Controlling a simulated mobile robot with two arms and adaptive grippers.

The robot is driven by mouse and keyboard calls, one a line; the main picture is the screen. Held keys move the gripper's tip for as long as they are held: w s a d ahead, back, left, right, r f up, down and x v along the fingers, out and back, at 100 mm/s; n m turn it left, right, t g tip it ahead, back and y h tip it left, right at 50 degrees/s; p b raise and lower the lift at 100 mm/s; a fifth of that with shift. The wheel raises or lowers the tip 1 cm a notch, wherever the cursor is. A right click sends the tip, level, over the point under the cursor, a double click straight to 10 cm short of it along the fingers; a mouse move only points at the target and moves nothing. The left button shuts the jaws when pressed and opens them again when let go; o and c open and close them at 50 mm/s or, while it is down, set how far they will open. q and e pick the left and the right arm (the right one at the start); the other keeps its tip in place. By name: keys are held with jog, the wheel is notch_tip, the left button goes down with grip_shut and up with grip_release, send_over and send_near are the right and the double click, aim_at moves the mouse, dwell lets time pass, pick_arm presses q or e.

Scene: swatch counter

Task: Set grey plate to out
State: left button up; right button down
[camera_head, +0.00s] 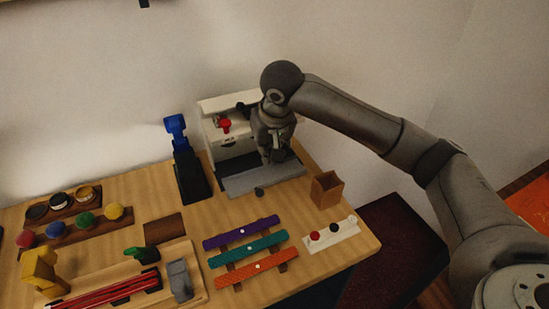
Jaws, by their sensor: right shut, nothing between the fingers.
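The grey plate (250,181) is a flat slab at the foot of a white machine (235,147). It extends forward from under the machine onto the table. A small dark knob (259,191) is at the plate's front edge. My right gripper (274,158) points down over the plate, in front of the machine's right side. It is shut and empty; I cannot tell whether its tips touch the plate. The gripper and wrist hide part of the machine's front and of the plate. My left gripper is not in view.
A blue and black stand (184,155) is left of the machine. A small brown box (326,190) and a white strip with red and black knobs (331,235) are at right. Coloured slider bars (240,232) lie in front. A wooden tray (197,274) is at front left.

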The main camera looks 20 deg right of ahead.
aim_at(261, 176)
jog(key=shift+n, duration=0.5)
jog(key=p+x, duration=0.2)
jog(key=x, duration=0.7)
jog(key=shift+w+f, duration=0.1)
jog(key=shift+f, duration=0.3)
